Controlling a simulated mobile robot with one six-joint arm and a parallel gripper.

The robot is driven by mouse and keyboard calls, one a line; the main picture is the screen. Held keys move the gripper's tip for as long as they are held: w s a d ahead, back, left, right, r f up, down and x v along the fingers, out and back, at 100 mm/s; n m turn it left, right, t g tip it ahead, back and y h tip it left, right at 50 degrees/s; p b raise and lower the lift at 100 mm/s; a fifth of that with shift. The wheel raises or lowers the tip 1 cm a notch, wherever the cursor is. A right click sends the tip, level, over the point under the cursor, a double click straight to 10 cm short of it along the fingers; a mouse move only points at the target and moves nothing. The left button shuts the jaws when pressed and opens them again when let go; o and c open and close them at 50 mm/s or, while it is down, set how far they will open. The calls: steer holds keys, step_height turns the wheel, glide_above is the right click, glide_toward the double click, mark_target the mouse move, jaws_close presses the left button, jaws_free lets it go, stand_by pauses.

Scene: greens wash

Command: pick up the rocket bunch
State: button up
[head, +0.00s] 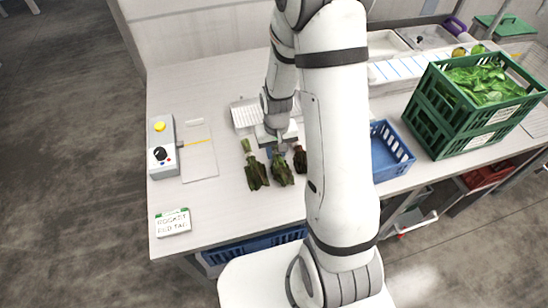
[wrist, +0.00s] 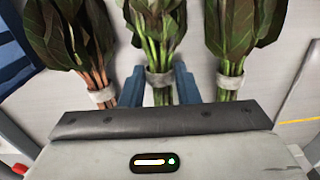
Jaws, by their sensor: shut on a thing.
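Three leafy bunches with pale bands around their stems lie side by side on the table. The middle bunch (head: 282,172) has green stems; in the wrist view the middle bunch (wrist: 157,35) sits between the two blue fingers of my gripper (wrist: 160,88). My gripper is shut on it at the banded stems, and in the head view (head: 276,150) it reaches down from above. A second green-stemmed bunch (head: 256,174) lies to the left. A bunch with reddish stems (head: 300,160) lies to the right. My gripper's body hides the stem ends in the wrist view.
A card (head: 173,222) reading "ROCKET" above a blurred line stands at the front left. A grey control box (head: 163,160) with a yellow button is behind it. A blue basket (head: 400,150) and a green crate (head: 425,127) of leaves stand to the right.

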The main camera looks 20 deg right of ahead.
steer(key=shift+c, duration=0.6)
steer(key=shift+r, duration=0.1)
